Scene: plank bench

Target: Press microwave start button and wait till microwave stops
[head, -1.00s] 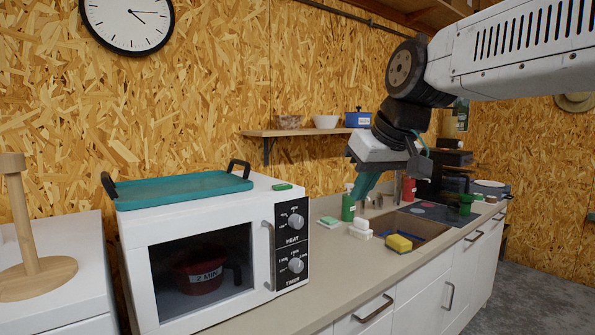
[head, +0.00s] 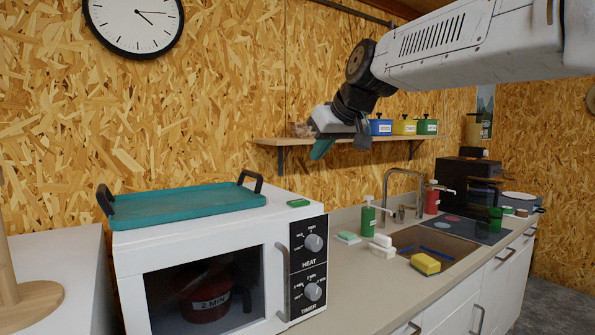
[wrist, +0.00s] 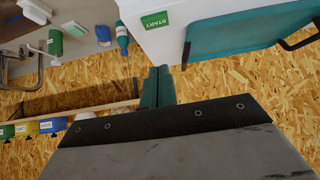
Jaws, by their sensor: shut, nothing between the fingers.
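The white microwave (head: 205,238) stands at the left end of the counter with its door closed. A dark red pot (head: 208,296) marked "2 MIN" shows through the door window. HEAT (head: 314,243) and TIMER (head: 313,291) knobs are on its right panel. The green start button (head: 299,203) lies on the top right corner; the wrist view shows it labelled START (wrist: 154,20). My gripper (head: 322,148) is above and slightly right of the button, in the air by the shelf. Its teal fingers (wrist: 157,88) are shut and empty, apart from the button.
A teal tray (head: 185,203) with dark handles sits on the microwave beside the button. The wall shelf (head: 345,140) holds several canisters close behind my gripper. Bottles, sponges and the sink (head: 440,243) are to the right.

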